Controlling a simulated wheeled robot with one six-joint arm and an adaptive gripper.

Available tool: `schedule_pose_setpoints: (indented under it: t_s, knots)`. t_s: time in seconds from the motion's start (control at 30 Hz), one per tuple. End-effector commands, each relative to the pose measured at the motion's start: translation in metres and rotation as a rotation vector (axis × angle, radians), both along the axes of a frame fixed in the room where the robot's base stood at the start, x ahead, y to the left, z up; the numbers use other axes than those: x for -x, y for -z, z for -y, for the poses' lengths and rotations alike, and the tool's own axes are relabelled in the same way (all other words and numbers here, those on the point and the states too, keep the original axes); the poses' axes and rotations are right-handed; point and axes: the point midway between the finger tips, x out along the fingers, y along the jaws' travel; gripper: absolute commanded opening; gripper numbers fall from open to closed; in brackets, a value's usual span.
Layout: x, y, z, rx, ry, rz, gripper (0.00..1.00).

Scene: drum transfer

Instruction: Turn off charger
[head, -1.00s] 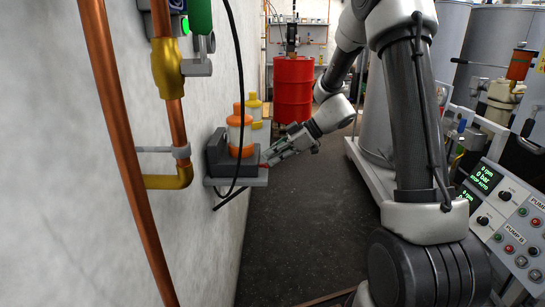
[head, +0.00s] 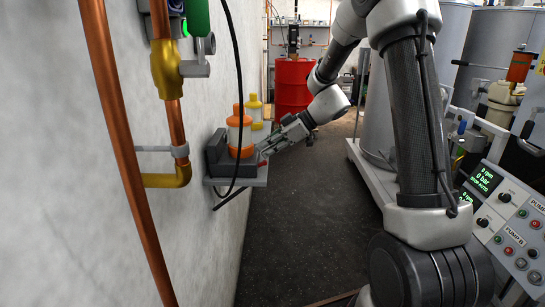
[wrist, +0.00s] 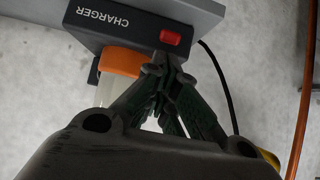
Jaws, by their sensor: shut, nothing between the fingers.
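The charger (head: 217,160) is a dark box on a small grey wall shelf (head: 240,182). In the wrist view the charger (wrist: 122,30) shows its "CHARGER" label upside down and a red switch (wrist: 171,37) beside it. A bottle with orange cap and base (head: 239,137) stands in the charger; its orange part (wrist: 122,62) also shows in the wrist view. My gripper (head: 262,153) is at the shelf's right side, close to the charger. In the wrist view my gripper's (wrist: 168,62) shut, empty fingertips point at the red switch, just short of it in the picture. Contact cannot be told.
A yellow-capped bottle (head: 254,108) stands behind the charger. A black cable (head: 238,70) hangs in front of the shelf. Copper pipes (head: 125,150) run along the left wall. A red drum (head: 292,85) stands at the back. Pump panels (head: 495,210) are at right; the middle floor is clear.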

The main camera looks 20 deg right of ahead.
Motion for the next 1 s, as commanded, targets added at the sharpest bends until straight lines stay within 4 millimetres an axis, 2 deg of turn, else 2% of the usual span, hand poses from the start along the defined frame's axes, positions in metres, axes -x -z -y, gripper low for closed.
schedule_pose_setpoints:
  t_s: [0.07,0.2,0.43,0.67,1.0]
  knots:
    - [-0.004,-0.019,0.002,0.006,-0.001,0.008,0.00]
    - [0.004,-0.043,0.028,0.006,0.005,0.006,0.00]
    - [0.014,-0.074,0.056,0.008,0.004,0.006,0.00]
    - [0.017,-0.086,0.067,0.009,0.004,0.002,0.00]
    - [0.017,-0.087,0.065,0.014,0.001,0.001,0.00]
